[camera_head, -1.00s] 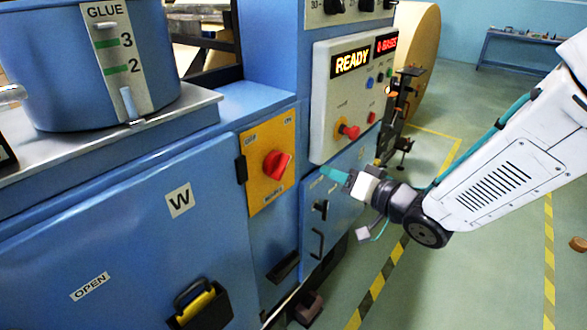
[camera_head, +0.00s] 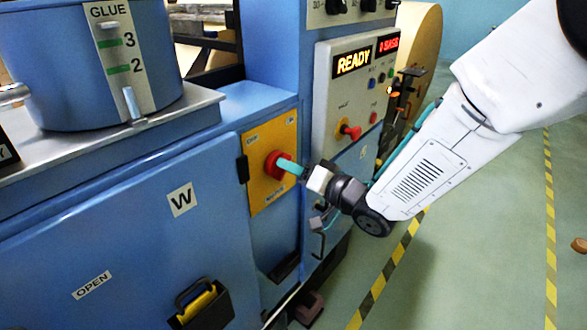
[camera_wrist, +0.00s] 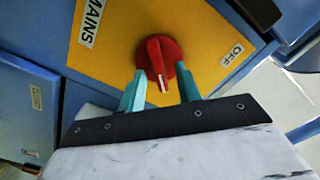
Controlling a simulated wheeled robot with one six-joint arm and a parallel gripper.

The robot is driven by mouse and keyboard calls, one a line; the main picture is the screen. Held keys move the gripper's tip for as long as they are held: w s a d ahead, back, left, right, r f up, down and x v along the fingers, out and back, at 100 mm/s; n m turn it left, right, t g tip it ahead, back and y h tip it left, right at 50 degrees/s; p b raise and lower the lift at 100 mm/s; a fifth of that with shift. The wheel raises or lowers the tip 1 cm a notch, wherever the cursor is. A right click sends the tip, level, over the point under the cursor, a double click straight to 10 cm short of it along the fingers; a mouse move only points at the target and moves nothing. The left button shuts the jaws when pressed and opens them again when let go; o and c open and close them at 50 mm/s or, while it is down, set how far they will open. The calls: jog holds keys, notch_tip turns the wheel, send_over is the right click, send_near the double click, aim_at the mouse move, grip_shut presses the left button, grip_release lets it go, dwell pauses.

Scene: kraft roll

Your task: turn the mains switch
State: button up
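The mains switch is a red rotary knob (camera_wrist: 160,58) with a raised grip bar and a white mark, on a yellow plate (camera_wrist: 110,62) lettered MAINS and OFF. In the head view the knob (camera_head: 273,163) is partly covered by my gripper (camera_head: 290,166). The wrist view shows my gripper (camera_wrist: 160,72) open, its two teal fingers either side of the bar with gaps between. The fingertips are at the knob's near edge; I cannot tell whether they touch it. The white mark points down the picture, towards my gripper's palm.
A pale control panel (camera_head: 327,112) with a READY display and a red knob on yellow (camera_head: 350,131) is right of the plate. A blue door (camera_head: 120,235) marked W is to the left.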

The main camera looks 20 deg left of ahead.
grip_shut()
jog(key=shift+n, duration=0.3)
jog(key=shift+s+a+n, duration=0.1)
jog(key=shift+s+n, duration=0.05)
jog(key=shift+n, duration=2.75)
jog(key=shift+s+n, duration=0.15)
jog(key=shift+n, duration=2.75)
jog(key=shift+s+a+n, duration=0.1)
jog(key=shift+s+n, duration=0.05)
jog(key=shift+n, duration=2.75)
jog(key=shift+f, duration=0.1)
